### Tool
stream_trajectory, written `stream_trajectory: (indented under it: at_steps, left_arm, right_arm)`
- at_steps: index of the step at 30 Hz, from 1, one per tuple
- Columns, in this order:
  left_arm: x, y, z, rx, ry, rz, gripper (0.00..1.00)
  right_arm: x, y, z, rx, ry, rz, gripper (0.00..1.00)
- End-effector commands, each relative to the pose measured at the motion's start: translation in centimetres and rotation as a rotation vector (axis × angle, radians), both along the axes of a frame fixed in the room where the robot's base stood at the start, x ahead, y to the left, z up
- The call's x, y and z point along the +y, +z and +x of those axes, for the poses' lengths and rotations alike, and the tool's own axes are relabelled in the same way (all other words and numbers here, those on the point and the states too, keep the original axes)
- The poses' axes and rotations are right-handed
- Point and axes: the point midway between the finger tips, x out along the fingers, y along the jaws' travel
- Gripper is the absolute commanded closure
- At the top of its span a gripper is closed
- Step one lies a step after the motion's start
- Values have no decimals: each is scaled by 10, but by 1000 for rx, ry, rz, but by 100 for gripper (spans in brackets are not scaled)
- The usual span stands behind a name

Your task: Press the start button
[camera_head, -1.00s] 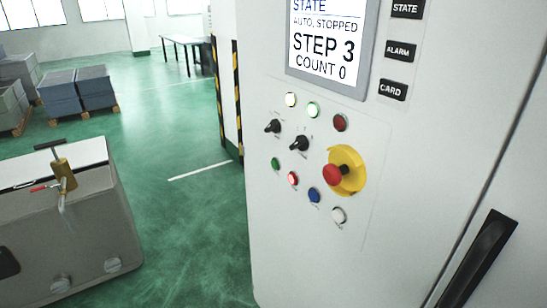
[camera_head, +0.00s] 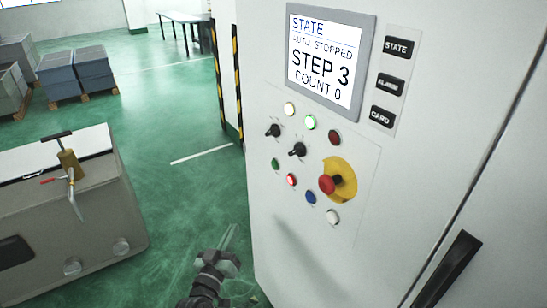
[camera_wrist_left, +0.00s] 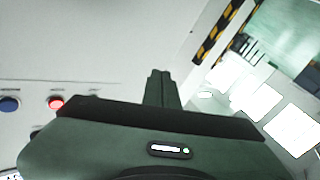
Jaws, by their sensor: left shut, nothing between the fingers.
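The white control cabinet carries several buttons; their labels are too small to read. A green button (camera_head: 275,163) sits left of a lit red button (camera_head: 291,180) in the lower row. My left gripper (camera_head: 229,238) is shut and empty, low and left of the panel, apart from all buttons. In the left wrist view its fingers (camera_wrist_left: 160,88) point up the picture, with the lit red button (camera_wrist_left: 56,103) and a blue button (camera_wrist_left: 9,104) at the left. My right gripper is out of view.
A red emergency stop (camera_head: 328,184) on a yellow plate sits right of the buttons. Two black selector knobs (camera_head: 297,149) are above. The screen (camera_head: 325,62) reads AUTO STOPPED, STEP 3, COUNT 0. A grey machine with a brass-coloured clamp (camera_head: 68,163) stands left; green floor lies between.

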Motion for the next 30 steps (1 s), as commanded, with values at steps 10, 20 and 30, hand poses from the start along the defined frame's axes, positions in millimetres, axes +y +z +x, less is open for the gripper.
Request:
stream_trajectory:
  at_steps: [10, 20, 30]
  left_arm:
    - [-10, 142, 14, -184, 3, -158, 100]
    - [-11, 167, 14, -216, 5, -197, 100]
    - [-15, 166, 16, -216, 5, -197, 100]
  right_arm:
    - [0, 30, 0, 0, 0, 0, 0]
    - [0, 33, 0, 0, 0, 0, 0]
    - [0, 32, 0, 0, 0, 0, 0]
